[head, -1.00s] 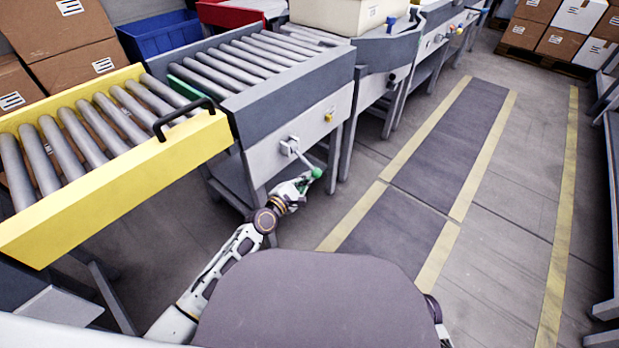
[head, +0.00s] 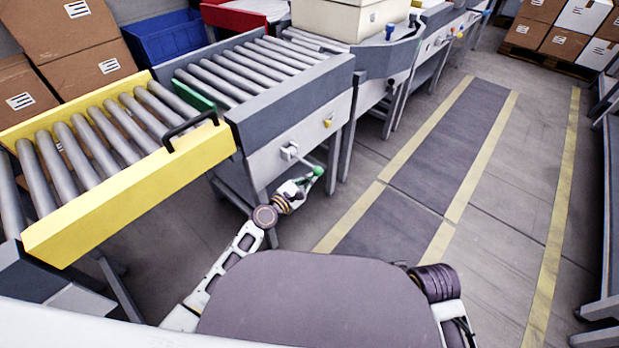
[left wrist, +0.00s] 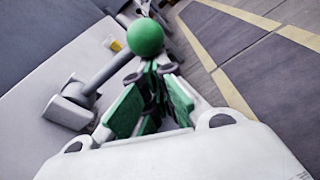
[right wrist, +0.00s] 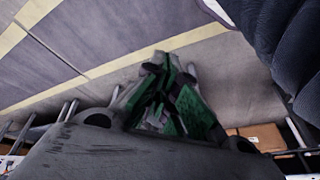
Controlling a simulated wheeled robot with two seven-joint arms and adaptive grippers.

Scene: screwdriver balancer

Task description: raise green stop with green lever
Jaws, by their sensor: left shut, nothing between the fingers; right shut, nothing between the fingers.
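The green lever (head: 304,161) is a grey rod with a green ball knob (head: 318,171), sticking out from a bracket on the side of the grey roller conveyor. The green stop (head: 196,96) is a green plate across the conveyor's near end, beside the yellow roller section. My left gripper (head: 310,178) is shut and empty, close under the knob. In the left wrist view the knob (left wrist: 145,38) sits just beyond the fingertips (left wrist: 154,68); whether they touch is unclear. My right gripper (right wrist: 165,75) is shut and empty over the floor, away from the lever.
The yellow roller section (head: 130,190) with a black handle (head: 190,130) is at the left. Blue (head: 165,35) and red (head: 235,15) bins stand behind the conveyor. A yellow knob (head: 327,123) is on the conveyor's side. The marked floor lane (head: 440,160) at the right is clear.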

